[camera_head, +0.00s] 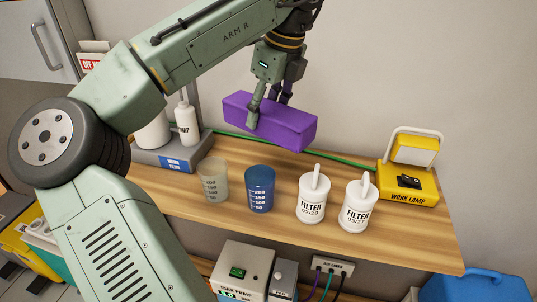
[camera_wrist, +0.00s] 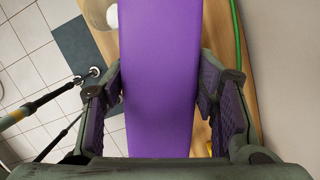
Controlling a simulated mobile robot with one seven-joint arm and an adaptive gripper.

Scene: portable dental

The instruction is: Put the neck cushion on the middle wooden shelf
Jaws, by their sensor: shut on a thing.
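The neck cushion (camera_head: 285,124) is a long purple block. My gripper (camera_head: 268,104) is shut on it, with its fingers on the cushion's two long sides. The cushion hangs above the back part of the wooden shelf (camera_head: 410,226). In the wrist view the cushion (camera_wrist: 160,70) runs up the middle between my gripper's fingers (camera_wrist: 163,92). Whether its underside touches anything is hard to tell.
On the shelf stand a clear cup (camera_head: 213,180), a blue cup (camera_head: 260,190), two white filter bottles (camera_head: 313,200) and a yellow work lamp (camera_head: 408,188). A green hose (camera_head: 345,160) runs along the back. A pump box (camera_head: 243,268) sits below.

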